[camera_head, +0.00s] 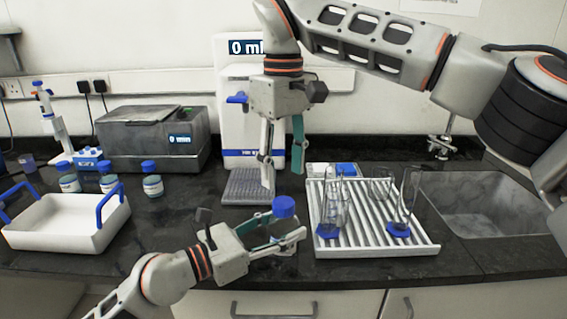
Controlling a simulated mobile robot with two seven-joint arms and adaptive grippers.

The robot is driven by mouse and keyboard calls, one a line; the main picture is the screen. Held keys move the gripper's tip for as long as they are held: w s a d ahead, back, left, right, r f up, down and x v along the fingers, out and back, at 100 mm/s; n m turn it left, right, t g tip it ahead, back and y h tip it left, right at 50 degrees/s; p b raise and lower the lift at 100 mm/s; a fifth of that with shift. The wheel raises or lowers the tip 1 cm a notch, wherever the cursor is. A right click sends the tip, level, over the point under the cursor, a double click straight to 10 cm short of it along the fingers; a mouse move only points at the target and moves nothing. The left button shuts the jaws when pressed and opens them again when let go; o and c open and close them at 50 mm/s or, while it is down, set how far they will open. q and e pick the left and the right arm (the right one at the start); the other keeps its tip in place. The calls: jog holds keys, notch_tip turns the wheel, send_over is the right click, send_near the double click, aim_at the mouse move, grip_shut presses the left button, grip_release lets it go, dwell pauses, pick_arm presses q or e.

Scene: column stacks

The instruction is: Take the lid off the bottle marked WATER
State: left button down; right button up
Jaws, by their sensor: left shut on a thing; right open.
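My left gripper (284,239) is shut around a bottle at the counter's front, its fingers on either side of the body. The bottle's blue lid (283,207) is on top and faces up. The fingers hide most of the bottle, and I cannot read its label. My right gripper (283,176) is open and empty, pointing down just above the lid and apart from it. Three more blue-lidded bottles stand at the left: one (152,185), a second (108,181) and a third (68,183). Their labels are too small to read.
A white tray with blue handles (70,238) sits at the front left. A white rack (372,243) with glassware is right of the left gripper, and a sink (488,210) is beyond it. A grey machine (150,140) and a white dispenser (238,130) stand behind.

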aim_at(283, 202)
notch_tip(283, 202, down, 8)
jog(key=shift+r, duration=0.25)
